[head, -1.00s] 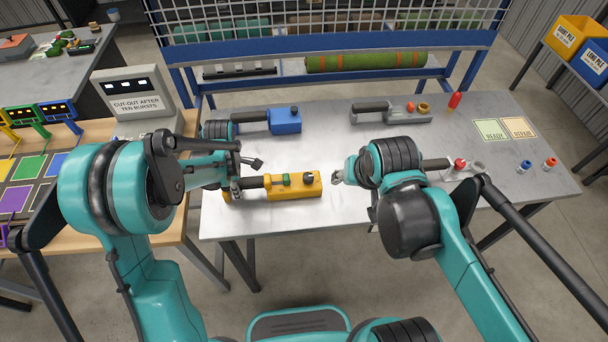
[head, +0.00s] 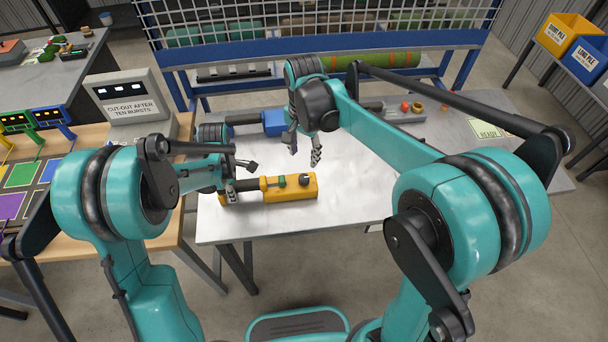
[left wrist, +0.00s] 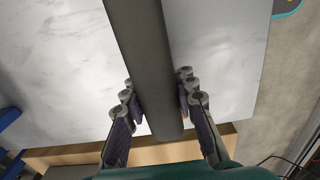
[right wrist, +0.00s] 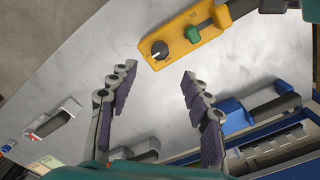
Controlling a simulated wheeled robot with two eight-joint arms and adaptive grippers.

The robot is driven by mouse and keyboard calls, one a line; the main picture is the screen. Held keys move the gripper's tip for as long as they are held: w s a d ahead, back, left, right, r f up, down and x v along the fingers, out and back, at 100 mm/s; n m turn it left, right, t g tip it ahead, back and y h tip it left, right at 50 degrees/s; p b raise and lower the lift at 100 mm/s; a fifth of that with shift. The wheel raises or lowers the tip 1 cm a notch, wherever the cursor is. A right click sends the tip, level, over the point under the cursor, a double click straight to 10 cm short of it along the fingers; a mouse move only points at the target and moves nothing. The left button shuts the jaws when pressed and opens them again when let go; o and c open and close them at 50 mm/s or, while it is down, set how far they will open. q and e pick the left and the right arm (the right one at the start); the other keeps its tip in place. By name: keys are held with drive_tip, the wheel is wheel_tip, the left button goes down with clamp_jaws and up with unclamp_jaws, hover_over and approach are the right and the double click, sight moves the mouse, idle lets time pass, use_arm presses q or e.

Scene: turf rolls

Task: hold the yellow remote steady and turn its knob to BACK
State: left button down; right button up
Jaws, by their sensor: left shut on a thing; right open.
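The yellow remote (head: 292,190) lies on the metal table, its black handle to the left. My left gripper (head: 230,190) is shut on that handle; the left wrist view shows the dark handle (left wrist: 150,70) between both fingers. The remote has a green button (head: 282,181) and a dark round knob (head: 304,177) near its right end. In the right wrist view the knob (right wrist: 159,50) carries a light pointer mark; the lettering is too small to read. My right gripper (head: 304,155) is open and empty, above the table behind the knob, apart from the remote.
A blue remote (head: 272,124) lies behind, partly hidden by my right gripper. A grey remote (right wrist: 52,120) shows in the right wrist view. A READY card (head: 488,128) lies at the right. A sign box (head: 130,103) stands on the left bench. The table in front of the remote is clear.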

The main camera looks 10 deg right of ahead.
sight(304, 177)
wheel_tip(304, 177, down, 11)
drive_tip(key=shift+r, duration=0.1)
idle(0.3)
clamp_jaws()
